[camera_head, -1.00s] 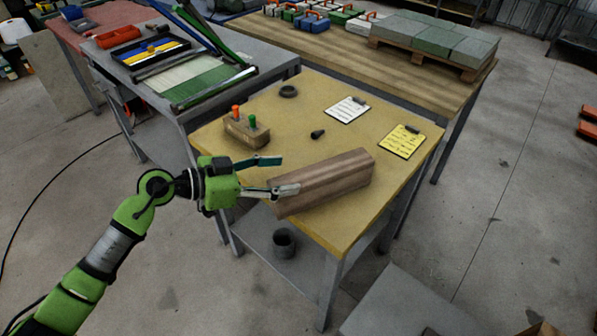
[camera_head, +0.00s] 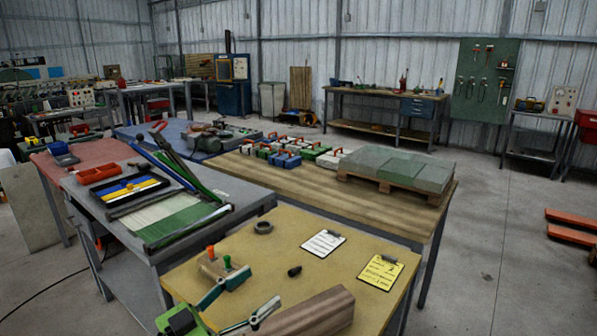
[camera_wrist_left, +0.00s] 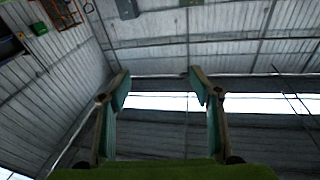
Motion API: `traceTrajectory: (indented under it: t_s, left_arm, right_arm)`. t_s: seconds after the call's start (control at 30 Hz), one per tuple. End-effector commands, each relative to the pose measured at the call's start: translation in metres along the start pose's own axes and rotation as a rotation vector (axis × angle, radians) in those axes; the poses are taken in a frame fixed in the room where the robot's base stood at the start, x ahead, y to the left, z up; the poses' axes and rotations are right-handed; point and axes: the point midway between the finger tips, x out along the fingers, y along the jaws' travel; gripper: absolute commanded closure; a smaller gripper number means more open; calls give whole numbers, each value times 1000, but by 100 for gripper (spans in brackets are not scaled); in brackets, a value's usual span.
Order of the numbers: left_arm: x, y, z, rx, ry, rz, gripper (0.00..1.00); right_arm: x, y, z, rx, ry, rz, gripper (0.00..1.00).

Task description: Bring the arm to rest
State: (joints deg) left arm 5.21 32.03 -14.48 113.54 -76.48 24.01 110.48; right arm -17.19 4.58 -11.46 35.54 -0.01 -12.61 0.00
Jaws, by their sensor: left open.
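My left gripper (camera_head: 250,288) is at the bottom of the head view, its two fingers spread apart with nothing between them. One finger overlaps the front of the small wooden holder (camera_head: 211,268) with an orange and a green knob. The other overlaps the left end of the long brown wooden block (camera_head: 318,314). I cannot tell whether either is touched. In the left wrist view the open fingers (camera_wrist_left: 158,84) show against corrugated wall and roof, with no object between them. Most of my left arm is below the frame. My right gripper is not in view.
The yellow table (camera_head: 290,270) bears a dark ring (camera_head: 263,227), a small black piece (camera_head: 294,271), a white clipboard (camera_head: 323,243) and a yellow clipboard (camera_head: 381,271). A grey bench (camera_head: 110,235) stands left, a long wooden table (camera_head: 300,190) behind.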

Motion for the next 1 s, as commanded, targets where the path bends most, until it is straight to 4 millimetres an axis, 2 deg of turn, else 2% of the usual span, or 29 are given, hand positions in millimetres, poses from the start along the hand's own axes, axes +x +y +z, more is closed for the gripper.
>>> traceTrajectory:
  t_s: [0.03, 0.1, 0.2, 0.27, 0.37, 0.43, 0.57, 0.6, 0.7, 0.83, 1.0]
  left_arm:
    - [-5, -7, -13, -6, 72, -90, 42]
    - [-17, -26, -26, -4, 140, -243, 42]
    - [-45, -57, -26, -18, 156, -480, 42]
    - [-67, -73, -14, -36, 119, -620, 42]
    - [-108, -89, 22, -79, -19, -826, 42]
    - [-139, -88, 56, -118, -164, -938, 42]
    - [-195, -56, 127, -208, -511, -1037, 42]
    - [-210, -41, 145, -234, -618, -1035, 42]
    - [-240, 2, 181, -291, -850, -986, 42]
    - [-266, 54, 207, -348, -1072, -875, 42]
    - [-292, 117, 222, -404, -1279, -699, 42]
  right_arm:
    - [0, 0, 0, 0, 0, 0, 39]
    - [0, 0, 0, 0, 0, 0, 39]
    - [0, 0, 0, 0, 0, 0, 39]
    - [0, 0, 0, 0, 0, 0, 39]
    - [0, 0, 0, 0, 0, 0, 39]
    - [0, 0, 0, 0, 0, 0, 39]
    - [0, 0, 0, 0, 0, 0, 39]
    - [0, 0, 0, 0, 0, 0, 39]
    - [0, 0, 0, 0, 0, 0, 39]
    - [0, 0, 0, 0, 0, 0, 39]
    - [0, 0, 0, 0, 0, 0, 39]
